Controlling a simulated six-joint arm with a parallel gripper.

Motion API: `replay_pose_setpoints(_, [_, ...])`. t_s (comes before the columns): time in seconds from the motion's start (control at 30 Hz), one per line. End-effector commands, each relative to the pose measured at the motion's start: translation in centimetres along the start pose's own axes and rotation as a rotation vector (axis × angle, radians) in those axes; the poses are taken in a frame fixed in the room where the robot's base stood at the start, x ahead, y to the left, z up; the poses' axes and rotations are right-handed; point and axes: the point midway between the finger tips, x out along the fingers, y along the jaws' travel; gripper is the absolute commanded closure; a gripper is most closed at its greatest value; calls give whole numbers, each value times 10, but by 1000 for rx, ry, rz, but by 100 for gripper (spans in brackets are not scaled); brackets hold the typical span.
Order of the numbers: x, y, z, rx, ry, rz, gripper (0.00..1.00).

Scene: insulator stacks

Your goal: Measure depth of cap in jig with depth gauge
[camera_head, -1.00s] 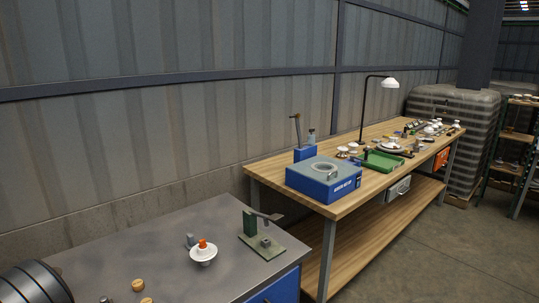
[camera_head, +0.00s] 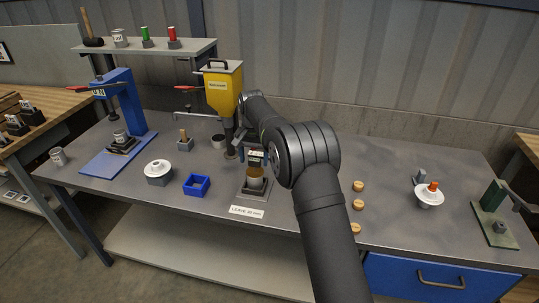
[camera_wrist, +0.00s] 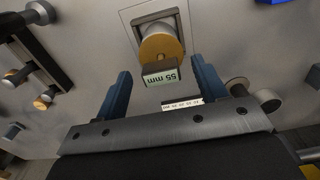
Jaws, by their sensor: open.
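The depth gauge (camera_head: 256,156) stands upright in the head view, over a tan round part and a grey cup-like piece in the jig (camera_head: 253,190). In the wrist view the gauge's display (camera_wrist: 161,76) seems to read 55 mm, and the tan round part (camera_wrist: 160,46) sits behind it over the jig plate (camera_wrist: 140,14). My gripper (camera_wrist: 160,68) is open, its two blue fingers on either side of the display and apart from it. In the head view my arm hides part of the gripper. The cap's inside is hidden.
A card lettered LEAVE (camera_head: 247,211) lies before the jig. A blue bin (camera_head: 197,185) and a white insulator (camera_head: 158,170) stand left, a yellow dispenser (camera_head: 222,90) behind. Several tan plugs (camera_head: 358,204) lie right of my arm. A blue press (camera_head: 120,110) stands far left.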

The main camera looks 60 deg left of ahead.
Motion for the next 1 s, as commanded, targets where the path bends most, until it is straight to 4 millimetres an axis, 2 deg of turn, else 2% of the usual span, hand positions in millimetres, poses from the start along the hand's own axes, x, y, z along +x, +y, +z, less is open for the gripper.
replay_pose_setpoints(0.67, [0,0,0,0,0,0,35])
replay_pose_setpoints(0.83, [3,-1,0,-12,21,-14,1])
replay_pose_setpoints(1.0, [19,-4,2,-69,125,-76,0])
